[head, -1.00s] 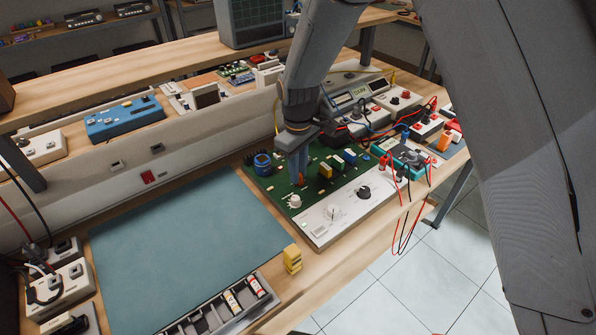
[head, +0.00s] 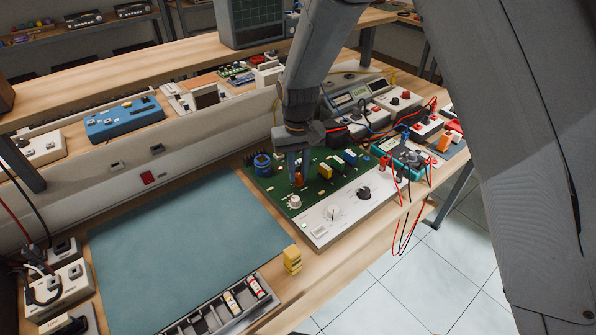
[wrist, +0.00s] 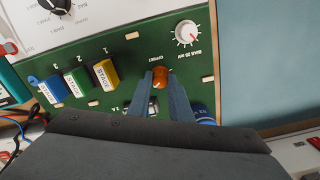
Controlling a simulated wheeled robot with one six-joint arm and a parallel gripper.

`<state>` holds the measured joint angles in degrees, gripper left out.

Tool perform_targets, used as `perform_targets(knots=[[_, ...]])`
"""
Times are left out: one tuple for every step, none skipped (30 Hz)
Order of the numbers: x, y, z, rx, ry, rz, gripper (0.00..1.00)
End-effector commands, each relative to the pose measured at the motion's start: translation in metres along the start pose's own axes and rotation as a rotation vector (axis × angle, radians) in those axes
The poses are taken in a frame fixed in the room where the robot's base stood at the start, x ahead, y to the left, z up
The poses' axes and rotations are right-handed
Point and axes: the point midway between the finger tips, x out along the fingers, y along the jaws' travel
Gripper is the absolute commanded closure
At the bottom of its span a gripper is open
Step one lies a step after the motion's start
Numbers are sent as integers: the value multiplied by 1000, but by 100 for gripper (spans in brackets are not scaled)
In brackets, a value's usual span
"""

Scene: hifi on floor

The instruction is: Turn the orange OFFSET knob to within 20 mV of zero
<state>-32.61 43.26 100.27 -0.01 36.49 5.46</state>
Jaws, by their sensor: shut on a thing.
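The orange OFFSET knob (wrist: 160,78) stands on the green circuit board (wrist: 130,50). In the wrist view my gripper (wrist: 162,84) has its two blue-grey fingers on either side of the knob, shut on it. In the head view my gripper (head: 299,172) reaches down to the board, and the knob (head: 299,182) shows as a small orange patch at the fingertips. A white knob marked BIAS (wrist: 187,33) is beside it. A digital meter (head: 350,97) stands behind the board, its reading too small to tell.
Yellow (wrist: 106,74), green (wrist: 78,82) and blue (wrist: 49,90) STAGE blocks stand beside the gripper. A blue cylindrical part (head: 262,162) is close by on the board. The white front panel (head: 345,212) carries a dial and a black knob. The blue-green mat (head: 180,250) is clear.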

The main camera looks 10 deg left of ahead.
Motion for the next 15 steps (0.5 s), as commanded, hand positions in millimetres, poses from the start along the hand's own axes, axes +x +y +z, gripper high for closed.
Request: perform_targets(knots=[[0,0,0,6,0,0,100],[0,0,0,8,0,0,100],[0,0,0,10,0,0,100],[0,0,0,11,0,0,100],[0,0,0,12,0,0,100],[0,0,0,12,0,0,100],[0,0,0,12,0,0,100],[0,0,0,12,0,0,100],[0,0,0,12,0,0,100],[0,0,0,12,0,0,100],[0,0,0,12,0,0,100],[0,0,0,12,0,0,100],[0,0,0,11,0,0,100],[0,0,0,11,0,0,100],[0,0,0,11,0,0,75]])
